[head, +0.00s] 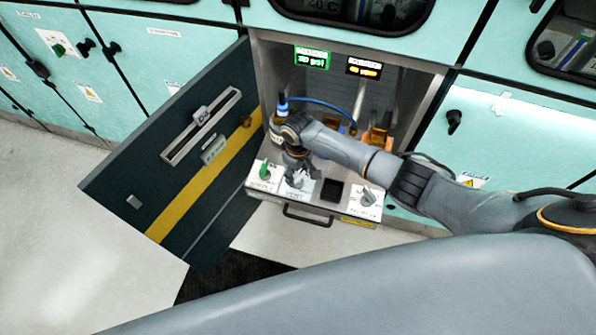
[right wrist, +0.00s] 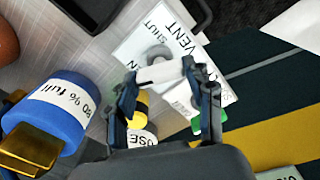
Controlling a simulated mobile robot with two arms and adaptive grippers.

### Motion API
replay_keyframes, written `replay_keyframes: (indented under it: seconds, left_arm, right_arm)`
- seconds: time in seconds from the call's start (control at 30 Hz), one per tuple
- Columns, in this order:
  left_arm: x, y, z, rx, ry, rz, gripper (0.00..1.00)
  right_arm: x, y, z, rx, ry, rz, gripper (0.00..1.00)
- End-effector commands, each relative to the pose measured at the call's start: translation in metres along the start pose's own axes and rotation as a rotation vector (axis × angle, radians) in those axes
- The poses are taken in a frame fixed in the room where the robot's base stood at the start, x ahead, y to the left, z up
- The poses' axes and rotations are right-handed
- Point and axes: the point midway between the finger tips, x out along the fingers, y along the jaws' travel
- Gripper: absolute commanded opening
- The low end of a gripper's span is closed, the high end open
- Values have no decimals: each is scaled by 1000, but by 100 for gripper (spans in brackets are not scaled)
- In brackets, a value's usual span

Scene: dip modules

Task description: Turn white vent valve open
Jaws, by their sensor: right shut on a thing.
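The white vent valve (head: 299,181) sits on the plate marked VENT on the pulled-out shelf of the open cabinet. My right gripper (head: 297,168) comes down on it from above. In the right wrist view the valve's white handle (right wrist: 160,72) lies between the two fingertips of my right gripper (right wrist: 165,78), which is shut on it. The plate (right wrist: 150,38) shows the words SHUT and VENT; the other position word is mostly hidden by a finger. I cannot tell exactly which mark the handle points to. My left gripper is not in view.
A green valve handle (head: 264,170) stands left of the vent valve and a grey one (head: 367,197) to the right. The dark cabinet door (head: 185,160) hangs open at left. Two small displays (head: 312,58) sit above.

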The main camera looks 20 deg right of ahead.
Motion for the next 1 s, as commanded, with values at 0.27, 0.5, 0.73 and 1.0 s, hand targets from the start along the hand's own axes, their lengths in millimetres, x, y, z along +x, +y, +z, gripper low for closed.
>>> replay_keyframes:
  seconds: [0.27,0.5,0.73,1.0]
  left_arm:
    - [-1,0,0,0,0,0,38]
    - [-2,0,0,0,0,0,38]
    - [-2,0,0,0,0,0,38]
    - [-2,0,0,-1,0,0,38]
  right_arm:
    - [0,0,0,-231,1,0,21]
    - [0,0,0,-371,2,0,21]
    - [0,0,0,-439,2,0,21]
    - [0,0,-1,-461,2,0,21]
